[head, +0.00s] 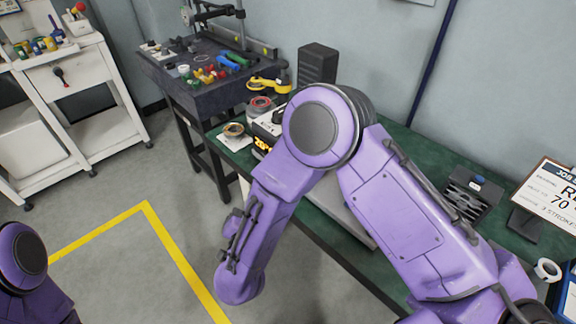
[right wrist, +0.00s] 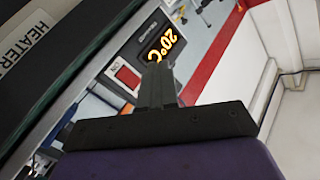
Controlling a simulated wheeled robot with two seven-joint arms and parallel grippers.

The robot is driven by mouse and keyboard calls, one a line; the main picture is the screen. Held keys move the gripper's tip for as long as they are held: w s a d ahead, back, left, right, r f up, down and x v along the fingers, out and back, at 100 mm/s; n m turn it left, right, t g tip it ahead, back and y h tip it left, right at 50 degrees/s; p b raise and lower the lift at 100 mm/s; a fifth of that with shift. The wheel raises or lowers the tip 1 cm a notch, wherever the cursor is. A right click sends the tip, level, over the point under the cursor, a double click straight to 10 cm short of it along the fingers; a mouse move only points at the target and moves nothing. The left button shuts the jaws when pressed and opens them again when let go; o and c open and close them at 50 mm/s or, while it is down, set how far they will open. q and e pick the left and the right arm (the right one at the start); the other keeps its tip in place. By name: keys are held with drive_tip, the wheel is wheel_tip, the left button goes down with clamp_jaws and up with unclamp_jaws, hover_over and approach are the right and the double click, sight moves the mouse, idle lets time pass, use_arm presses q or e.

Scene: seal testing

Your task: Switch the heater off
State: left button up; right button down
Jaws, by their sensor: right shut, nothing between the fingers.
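In the right wrist view a dark panel carries an orange temperature display (right wrist: 163,42) that reads 20°C, seen tilted and turned over. Beside it is a red switch (right wrist: 128,77) in a pale frame. A label with the word HEATER (right wrist: 24,45) shows at the upper left. My right gripper (right wrist: 158,74) is shut and empty. Its fingertips appear just below the display and right of the switch; I cannot tell if they touch the panel. In the head view my right arm hides much of the bench, and its gripper is not visible. My left gripper is out of view.
On the green bench (head: 413,147), a dark box with yellow marks (head: 262,137) is partly behind my arm. A dark tool table (head: 205,95) and white cart (head: 88,75) are farther left.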

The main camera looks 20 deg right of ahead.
drive_tip(key=w+d, duration=0.1)
drive_tip(key=d, duration=0.4)
drive_tip(key=w+d+r+p, duration=0.1)
drive_tip(key=d, duration=0.1)
drive_tip(key=shift+w+d, duration=0.35)
idle(1.7)
drive_tip(key=shift+w+d+p, duration=0.15)
drive_tip(key=shift+d+p, duration=0.15)
drive_tip(key=shift+d, duration=0.05)
drive_tip(key=shift+w+d, duration=0.1)
drive_tip(key=shift+d, duration=0.2)
idle(0.6)
drive_tip(key=shift+a, duration=0.1)
drive_tip(key=shift+s+a, duration=0.25)
drive_tip(key=shift+a, duration=0.4)
